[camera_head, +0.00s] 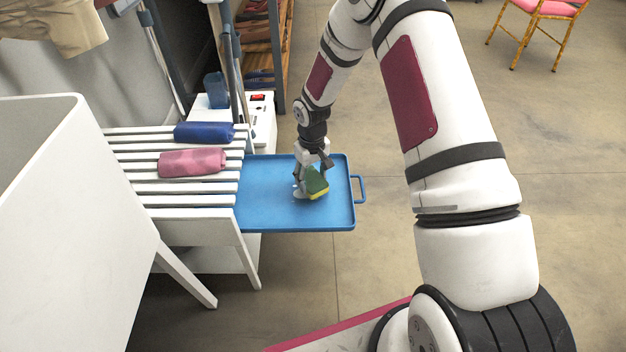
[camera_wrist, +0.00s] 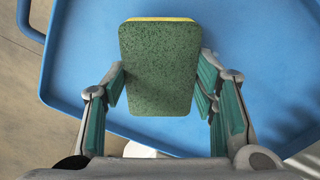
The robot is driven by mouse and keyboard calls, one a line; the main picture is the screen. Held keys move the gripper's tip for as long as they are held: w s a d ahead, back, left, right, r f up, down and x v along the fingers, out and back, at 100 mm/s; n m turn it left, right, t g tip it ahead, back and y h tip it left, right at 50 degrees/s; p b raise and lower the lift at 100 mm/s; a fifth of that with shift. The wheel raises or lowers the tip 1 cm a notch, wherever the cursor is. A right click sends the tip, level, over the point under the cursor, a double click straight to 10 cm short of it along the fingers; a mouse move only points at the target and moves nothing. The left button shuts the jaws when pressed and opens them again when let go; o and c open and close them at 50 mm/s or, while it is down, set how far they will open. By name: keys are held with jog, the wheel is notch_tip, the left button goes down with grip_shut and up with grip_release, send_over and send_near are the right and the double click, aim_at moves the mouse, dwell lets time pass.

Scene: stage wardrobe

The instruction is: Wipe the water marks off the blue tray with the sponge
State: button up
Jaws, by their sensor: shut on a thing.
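The blue tray (camera_head: 268,215) juts out from the right end of a white slatted bench, with a blue handle on its right side. I cannot tell whether the sponge touches the tray. A pale patch (camera_head: 299,190) shows by the gripper; I cannot tell if it is a water mark.
The slatted bench (camera_head: 185,188) holds a rolled pink cloth (camera_head: 192,162) and a rolled blue cloth (camera_head: 204,132). A large white bin (camera_head: 60,220) stands at the left. Floor right of the tray is clear up to my arm.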

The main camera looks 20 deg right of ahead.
jog(key=shift+r+p, duration=1.65)
jog(key=shift+r, duration=1)
jog(key=shift+r, duration=0.1)
